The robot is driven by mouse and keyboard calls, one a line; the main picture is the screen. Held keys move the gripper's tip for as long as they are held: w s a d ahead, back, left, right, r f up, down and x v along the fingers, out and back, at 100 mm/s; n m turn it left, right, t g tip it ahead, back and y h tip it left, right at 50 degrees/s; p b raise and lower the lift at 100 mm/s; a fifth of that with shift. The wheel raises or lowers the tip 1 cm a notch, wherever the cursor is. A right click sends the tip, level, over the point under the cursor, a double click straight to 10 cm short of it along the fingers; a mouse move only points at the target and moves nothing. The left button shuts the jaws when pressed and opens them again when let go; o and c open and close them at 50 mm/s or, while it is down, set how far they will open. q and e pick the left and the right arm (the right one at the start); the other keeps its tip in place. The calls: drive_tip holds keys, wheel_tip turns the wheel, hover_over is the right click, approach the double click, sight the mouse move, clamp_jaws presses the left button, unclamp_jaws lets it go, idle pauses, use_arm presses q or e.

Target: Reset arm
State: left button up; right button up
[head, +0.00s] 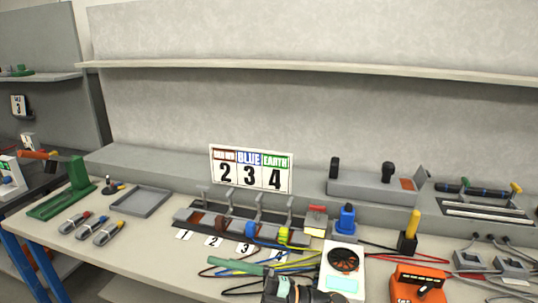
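No object is named by the task.
The workbench (140,250) holds a grey tray (143,201), several grey-handled tools (88,224), a numbered clamp rack (240,229) with coloured cables, a white meter (343,270) and an orange device (418,285). A sign (250,170) stands behind. A shelf (300,65) runs above.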

drive_tip(key=d+f+m+t+h+p, duration=0.2)
drive_tip(key=d+f+m+t+h, duration=1.3)
drive_tip(key=m, duration=0.7)
use_arm(q)
drive_tip(key=r, duration=0.2)
drive_tip(key=r+p, duration=0.1)
drive_tip(key=shift+a+r, duration=0.2)
drive_tip(key=shift+r, duration=0.15)
use_arm(e)
drive_tip(key=s+d+f+m+g+h, duration=0.1)
drive_tip(key=s+d+f+m+g, duration=0.1)
drive_tip(key=s+d+f, duration=0.3)
drive_tip(key=s+d+f+m+g+h, duration=0.2)
drive_tip(key=s+d+f+g, duration=0.3)
drive_tip(key=s+f, duration=0.3)
drive_tip(key=s, duration=0.2)
drive_tip(key=shift+s+d+f+m, duration=0.25)
drive_tip(key=shift+s+d+m, duration=0.15)
